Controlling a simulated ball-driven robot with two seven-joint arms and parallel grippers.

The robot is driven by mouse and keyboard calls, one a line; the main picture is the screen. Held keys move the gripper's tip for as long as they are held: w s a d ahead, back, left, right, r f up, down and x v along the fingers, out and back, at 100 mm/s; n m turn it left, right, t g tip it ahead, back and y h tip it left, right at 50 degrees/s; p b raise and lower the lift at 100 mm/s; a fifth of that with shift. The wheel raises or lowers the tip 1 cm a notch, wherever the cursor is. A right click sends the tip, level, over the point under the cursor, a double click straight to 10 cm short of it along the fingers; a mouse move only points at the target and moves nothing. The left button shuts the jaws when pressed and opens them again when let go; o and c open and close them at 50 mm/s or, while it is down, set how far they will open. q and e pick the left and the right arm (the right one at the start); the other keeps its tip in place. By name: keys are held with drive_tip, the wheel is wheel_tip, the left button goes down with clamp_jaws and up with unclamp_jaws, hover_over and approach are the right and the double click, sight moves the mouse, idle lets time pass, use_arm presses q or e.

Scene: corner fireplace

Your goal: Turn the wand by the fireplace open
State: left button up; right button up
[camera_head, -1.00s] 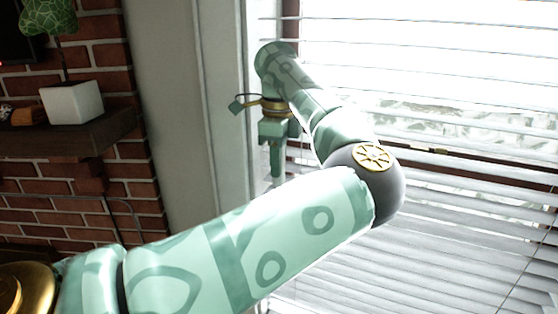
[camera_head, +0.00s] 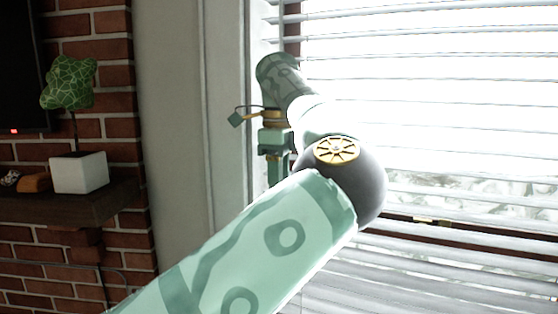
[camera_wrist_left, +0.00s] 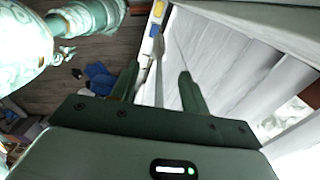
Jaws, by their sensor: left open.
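My left gripper (camera_head: 275,168) hangs beside the left edge of the white window blind (camera_head: 440,165), partly hidden by my own forearm. In the left wrist view its two fingers (camera_wrist_left: 158,72) are apart, so it is open. A narrow white piece with yellow and blue parts (camera_wrist_left: 153,30) runs down toward the space between the fingertips. I cannot tell whether it is the wand or whether it lies between the fingers. No wand can be made out in the head view. My right gripper is not in view.
The brick fireplace wall (camera_head: 110,85) is at the left, with a dark shelf (camera_head: 100,203) holding a white pot (camera_head: 79,172) and green plant (camera_head: 68,82). A pale wall (camera_head: 180,150) stands between fireplace and window. Blue items (camera_wrist_left: 100,78) lie on the floor.

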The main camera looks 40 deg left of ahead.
use_arm(q)
drive_tip(key=shift+r, duration=2)
